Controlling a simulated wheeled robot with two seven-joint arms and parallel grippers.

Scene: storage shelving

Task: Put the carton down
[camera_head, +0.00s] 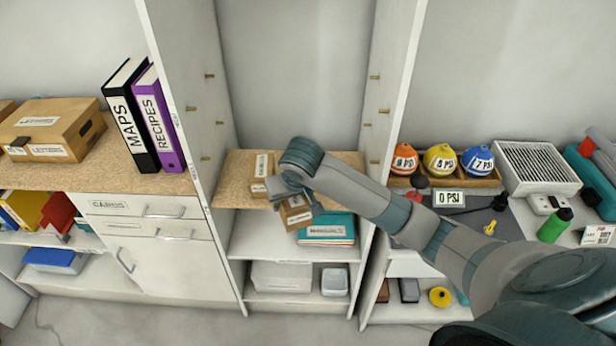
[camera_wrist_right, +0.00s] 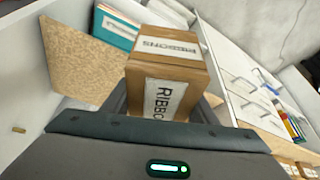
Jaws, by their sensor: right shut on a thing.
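A brown cardboard carton labelled RIBBONS (camera_wrist_right: 162,68) fills the middle of the right wrist view, between the fingers of my right gripper (camera_wrist_right: 165,100). My right gripper (camera_head: 292,190) is shut on this carton. In the head view the held carton (camera_head: 295,213) shows below the gripper, tilted, at the front edge of the wood-topped shelf (camera_head: 235,180). I cannot tell whether it touches the shelf. My gripper and wrist hide part of it. My left gripper is in neither view.
Another labelled carton (camera_head: 262,167) stands on the wood-topped shelf, close to my gripper. Teal folders (camera_head: 328,230) and white bins (camera_head: 282,275) are on lower shelves. Tall side panels (camera_head: 178,80) flank the bay. The board's left part looks bare.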

